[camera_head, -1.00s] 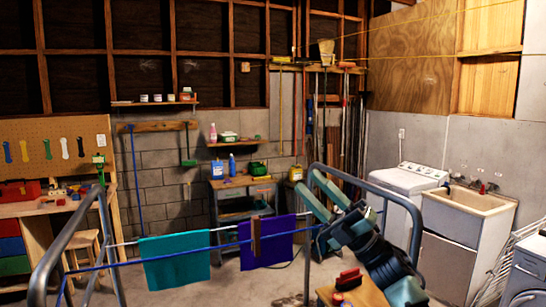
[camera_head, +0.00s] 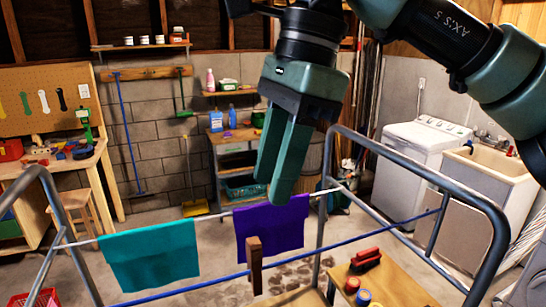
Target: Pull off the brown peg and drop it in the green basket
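The brown peg (camera_head: 254,265) stands upright on the blue front line (camera_head: 190,286) of the drying rack, below the purple cloth. My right gripper (camera_head: 272,192) hangs from the upper right, fingers pointing down, in front of the purple cloth (camera_head: 272,225). Its tips are above the peg in the picture and apart from it. The fingers look parted, seen at a slant, with nothing between them. I cannot pick out the green basket for sure; a teal-green bin (camera_head: 243,190) sits low on the cart at the back. My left gripper is not in view.
A teal cloth (camera_head: 150,255) hangs left of the purple one. Grey rack frames rise on the left (camera_head: 45,190) and right (camera_head: 490,215). A wooden stool or table (camera_head: 395,285) with red items is at lower right. A red basket (camera_head: 40,298) is at lower left.

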